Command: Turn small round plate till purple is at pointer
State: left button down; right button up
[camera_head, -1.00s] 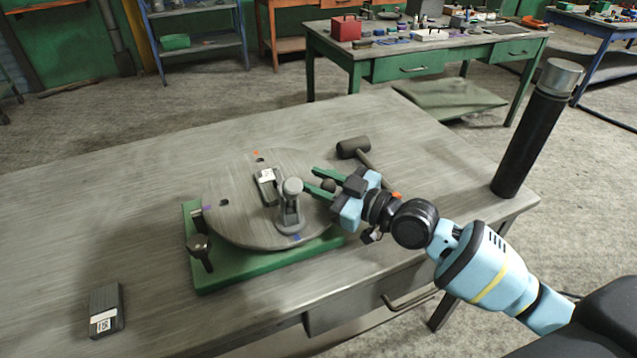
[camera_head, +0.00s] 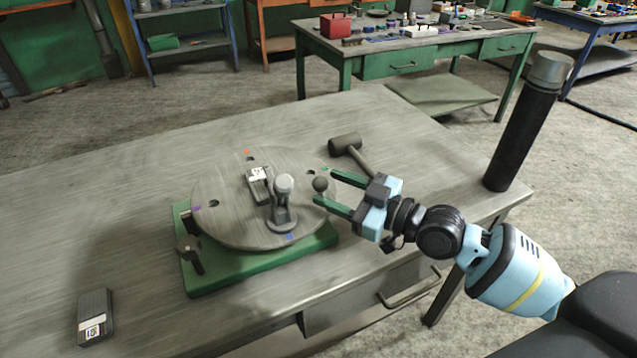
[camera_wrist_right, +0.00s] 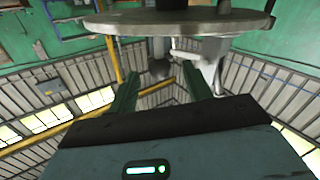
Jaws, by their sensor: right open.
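The small round plate (camera_head: 225,225) lies flat on a green base (camera_head: 230,280) on the table. A purple mark (camera_head: 197,209) is at its left rim, orange (camera_head: 246,152) at the far rim, blue (camera_head: 290,237) at the near rim and green (camera_head: 325,169) at the right. In the right wrist view the knob (camera_wrist_right: 160,68) shows between the fingers. I cannot make out the pointer clearly. My left gripper is out of view.
A grey ball-topped fitting (camera_head: 284,200) and a labelled block (camera_head: 258,186) are on the plate. A dark clamp knob (camera_head: 188,245) stands at the base's left. A mallet (camera_head: 346,145) lies behind my gripper, and another block (camera_head: 95,317) lies front left. The table's left is mostly clear.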

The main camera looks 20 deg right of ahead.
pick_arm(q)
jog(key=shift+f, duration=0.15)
pick_arm(e)
jog(key=shift+v, duration=1.3)
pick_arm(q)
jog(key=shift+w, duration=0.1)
